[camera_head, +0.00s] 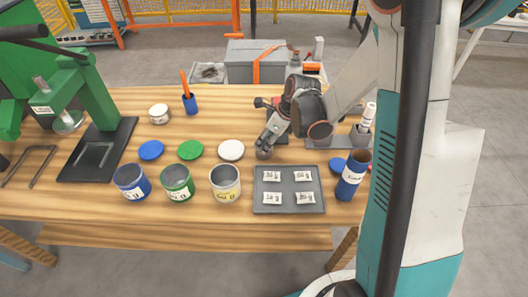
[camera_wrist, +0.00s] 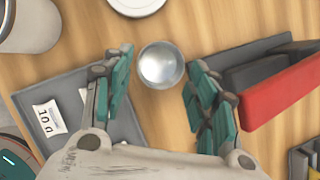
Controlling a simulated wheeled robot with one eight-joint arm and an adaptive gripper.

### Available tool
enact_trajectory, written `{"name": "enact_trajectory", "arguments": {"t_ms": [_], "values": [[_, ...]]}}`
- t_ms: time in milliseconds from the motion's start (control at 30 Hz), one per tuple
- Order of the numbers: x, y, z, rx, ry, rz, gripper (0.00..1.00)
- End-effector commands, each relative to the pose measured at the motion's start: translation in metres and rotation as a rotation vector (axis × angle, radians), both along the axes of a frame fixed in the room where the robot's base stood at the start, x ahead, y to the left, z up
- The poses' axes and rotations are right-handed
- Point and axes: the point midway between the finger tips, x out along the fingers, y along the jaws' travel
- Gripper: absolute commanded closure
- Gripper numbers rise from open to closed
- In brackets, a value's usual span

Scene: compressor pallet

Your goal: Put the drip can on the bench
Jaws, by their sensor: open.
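A small round silver metal can, seemingly the drip can (camera_head: 264,154), is at the bench (camera_head: 110,212) just behind the grey tray. In the wrist view the can (camera_wrist: 161,65) shows from above, its shiny round inside facing the camera, with bench wood around it. My gripper (camera_wrist: 158,62) is open, with one teal-padded finger on each side of the can and gaps between. In the head view my gripper (camera_head: 268,141) points down at the can and partly covers it. Whether the can's base fully rests on the wood is hidden.
A grey tray (camera_head: 289,210) with several white packets lies in front of the can. Open paint cans (camera_head: 225,184) and a white lid (camera_head: 231,150) are to its left. A red-and-grey object (camera_wrist: 280,92) is close to the right finger.

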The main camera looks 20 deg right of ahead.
Motion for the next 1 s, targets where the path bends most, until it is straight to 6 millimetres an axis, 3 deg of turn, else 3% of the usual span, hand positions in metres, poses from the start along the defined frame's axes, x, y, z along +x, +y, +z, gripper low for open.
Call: {"name": "enact_trajectory", "arguments": {"t_ms": [333,600,633,767,1000], "values": [[0.013,0.010,-0.043,0.001,-0.001,0.000,0.47],[0.015,0.011,-0.046,0.000,0.000,0.000,0.47],[0.015,0.011,-0.046,0.000,0.000,0.000,0.49],[0.015,0.011,-0.046,0.000,0.000,0.000,0.78],[0.015,0.011,-0.046,0.000,0.000,0.000,0.85]]}}
